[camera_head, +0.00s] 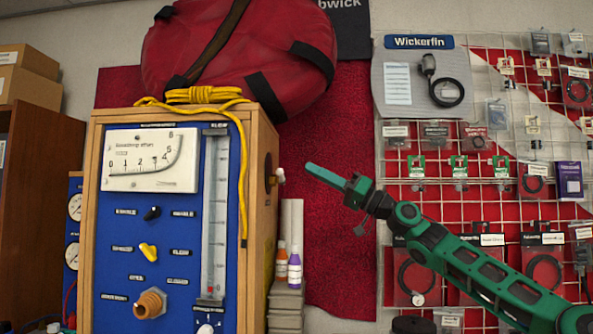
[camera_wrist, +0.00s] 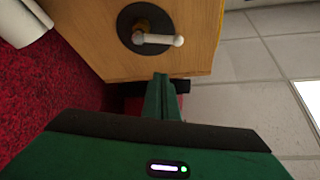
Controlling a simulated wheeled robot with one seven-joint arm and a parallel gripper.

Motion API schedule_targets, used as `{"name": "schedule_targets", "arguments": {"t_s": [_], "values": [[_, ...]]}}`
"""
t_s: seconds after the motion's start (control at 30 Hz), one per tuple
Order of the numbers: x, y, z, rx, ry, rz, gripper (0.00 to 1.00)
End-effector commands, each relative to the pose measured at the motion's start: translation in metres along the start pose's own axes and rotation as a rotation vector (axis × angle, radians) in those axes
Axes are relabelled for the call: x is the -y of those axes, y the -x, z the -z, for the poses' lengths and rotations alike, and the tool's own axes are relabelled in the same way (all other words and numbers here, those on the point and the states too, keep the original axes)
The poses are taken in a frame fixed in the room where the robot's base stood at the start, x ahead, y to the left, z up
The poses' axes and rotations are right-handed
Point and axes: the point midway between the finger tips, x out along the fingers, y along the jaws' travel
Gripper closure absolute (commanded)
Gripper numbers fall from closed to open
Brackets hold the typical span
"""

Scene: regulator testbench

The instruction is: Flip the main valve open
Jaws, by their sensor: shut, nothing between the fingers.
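The testbench is a wooden box with a blue front panel (camera_head: 182,245). On its right side a valve handle (camera_head: 279,175) with a white tip sticks out. In the wrist view the handle (camera_wrist: 160,39) lies across a round dark plate (camera_wrist: 130,16) on the wood, with a brass-coloured part behind it. My gripper (camera_head: 311,168) is shut and empty, to the right of the handle and apart from it in the head view. In the wrist view its green fingertips (camera_wrist: 161,78) are together, below the handle in the picture. The front panel labels are too small to read surely.
The front panel carries a gauge (camera_head: 150,160), a flow tube (camera_head: 214,215), a black knob (camera_head: 152,213) and a yellow knob (camera_head: 148,250). Yellow rope (camera_head: 243,180) hangs at the box's right edge. Small bottles (camera_head: 294,268) stand lower right. A rack (camera_head: 480,190) is behind my arm.

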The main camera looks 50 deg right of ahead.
Motion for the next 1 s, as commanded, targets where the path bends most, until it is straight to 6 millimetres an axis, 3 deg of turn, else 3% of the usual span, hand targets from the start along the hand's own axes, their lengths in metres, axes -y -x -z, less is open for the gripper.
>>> {"name": "schedule_targets", "arguments": {"t_s": [0.1, 0.3, 1.0], "values": [[-0.001, 0.018, 0.000, -0.002, 0.000, 0.000, 1.00], [-0.001, 0.032, 0.000, -0.001, 0.000, 0.001, 1.00], [0.002, 0.031, -0.001, 0.004, 0.003, 0.001, 1.00]]}}
